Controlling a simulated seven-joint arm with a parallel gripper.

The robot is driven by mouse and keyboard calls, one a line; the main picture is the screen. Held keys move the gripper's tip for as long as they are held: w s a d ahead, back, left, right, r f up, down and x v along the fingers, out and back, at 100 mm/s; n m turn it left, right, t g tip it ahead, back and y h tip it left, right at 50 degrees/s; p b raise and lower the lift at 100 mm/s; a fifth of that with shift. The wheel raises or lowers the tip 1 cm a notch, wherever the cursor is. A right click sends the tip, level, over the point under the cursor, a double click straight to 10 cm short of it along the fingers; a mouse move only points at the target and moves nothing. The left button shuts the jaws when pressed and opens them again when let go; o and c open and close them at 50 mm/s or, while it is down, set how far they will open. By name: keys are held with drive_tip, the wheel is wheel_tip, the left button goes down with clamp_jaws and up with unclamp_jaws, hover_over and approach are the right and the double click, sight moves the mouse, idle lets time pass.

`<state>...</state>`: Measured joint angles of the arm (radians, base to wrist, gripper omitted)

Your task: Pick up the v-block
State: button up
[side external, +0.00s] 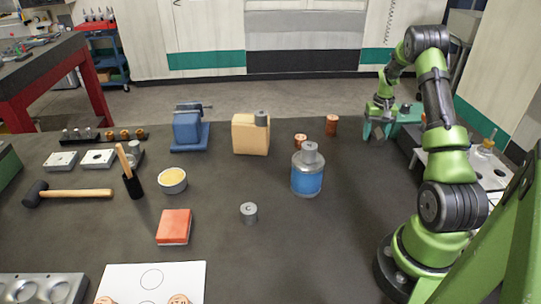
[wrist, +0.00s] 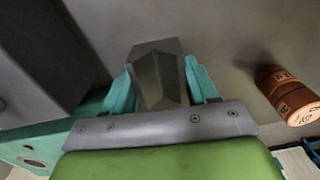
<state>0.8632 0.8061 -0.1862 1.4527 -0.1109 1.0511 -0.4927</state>
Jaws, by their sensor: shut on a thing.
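The v-block (wrist: 160,78) is a dark grey angular block with a notched, faceted face. In the wrist view it sits between the two teal fingers of my gripper (wrist: 163,88), which are shut on it from both sides. In the side view my gripper (side external: 375,130) is at the right of the table, low near the far edge. The v-block cannot be made out clearly there, and whether it touches the table is unclear.
Copper cylinders (side external: 331,125) stand just left of my gripper; they also show in the wrist view (wrist: 290,96). A blue canister (side external: 307,180) stands further left.

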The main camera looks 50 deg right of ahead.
clamp_jaws()
drive_tip(key=shift+r, duration=0.1)
drive_tip(key=shift+r, duration=0.1)
